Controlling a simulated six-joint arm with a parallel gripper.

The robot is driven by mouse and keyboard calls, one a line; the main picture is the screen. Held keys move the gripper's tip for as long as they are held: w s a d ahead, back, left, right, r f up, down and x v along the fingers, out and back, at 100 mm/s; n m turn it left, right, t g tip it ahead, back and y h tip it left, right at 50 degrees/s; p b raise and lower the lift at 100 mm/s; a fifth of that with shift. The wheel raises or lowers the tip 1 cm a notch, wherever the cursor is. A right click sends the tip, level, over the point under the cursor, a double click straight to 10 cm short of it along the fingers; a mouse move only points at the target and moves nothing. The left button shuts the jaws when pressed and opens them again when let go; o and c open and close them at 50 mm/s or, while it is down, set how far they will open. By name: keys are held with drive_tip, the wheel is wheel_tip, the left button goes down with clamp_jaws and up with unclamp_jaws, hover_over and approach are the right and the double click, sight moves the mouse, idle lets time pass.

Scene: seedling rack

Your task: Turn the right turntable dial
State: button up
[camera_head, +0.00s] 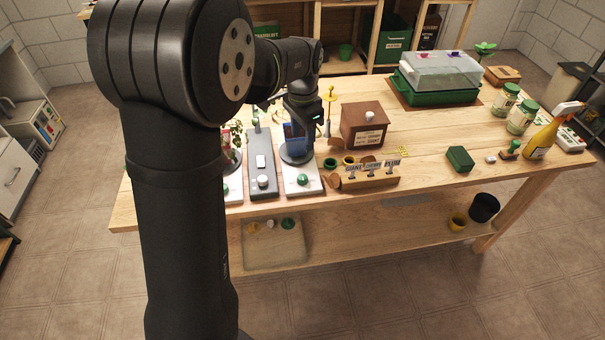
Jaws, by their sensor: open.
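A blue item (292,133) stands on the plate, partly hidden by my gripper. My gripper (301,128) is open and hangs above and behind the dial, over the plate area, apart from the dial. Its fingertips are hard to make out against the dark wrist.
A grey unit with a white switch and knob (262,182) stands left of the turntable. A left turntable (233,187) is mostly behind my arm. To the right are a wooden label holder (367,180) and a brown box (363,126).

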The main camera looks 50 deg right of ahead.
sight(303, 177)
wheel_tip(303, 177, down, 15)
drive_tip(key=shift+f, duration=0.2)
idle(0.3)
drive_tip(key=c, duration=1)
